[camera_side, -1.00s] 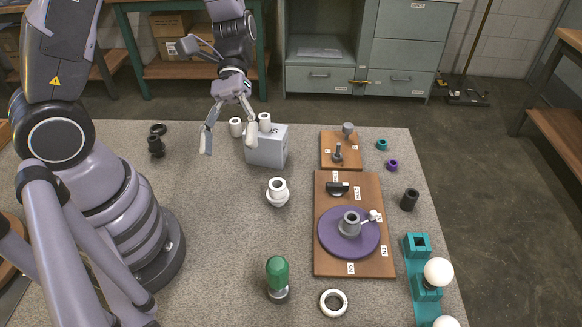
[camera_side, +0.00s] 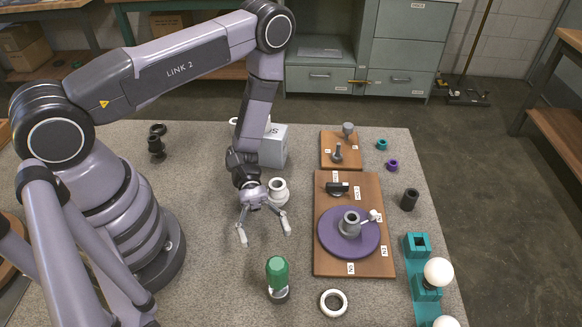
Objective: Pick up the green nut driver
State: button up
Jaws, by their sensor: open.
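The green nut driver (camera_side: 278,274) stands upright near the front middle of the table, its rounded green handle on top and a grey metal part below. My gripper (camera_side: 264,236) is open and empty, with its fingers spread and pointing down toward the front. In the picture it is just behind and slightly left of the nut driver, apart from it. The exact height of my gripper above the table is hard to tell.
A white fitting (camera_side: 279,191) stands just behind my gripper. A white ring (camera_side: 333,302) lies right of the nut driver. A wooden board (camera_side: 330,264) with a purple disc (camera_side: 334,238) is to the right. The table left of the driver is clear.

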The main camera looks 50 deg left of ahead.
aim_at(277, 269)
jog(key=shift+x, duration=3.7)
jog(key=shift+r, duration=0.1)
grip_shut()
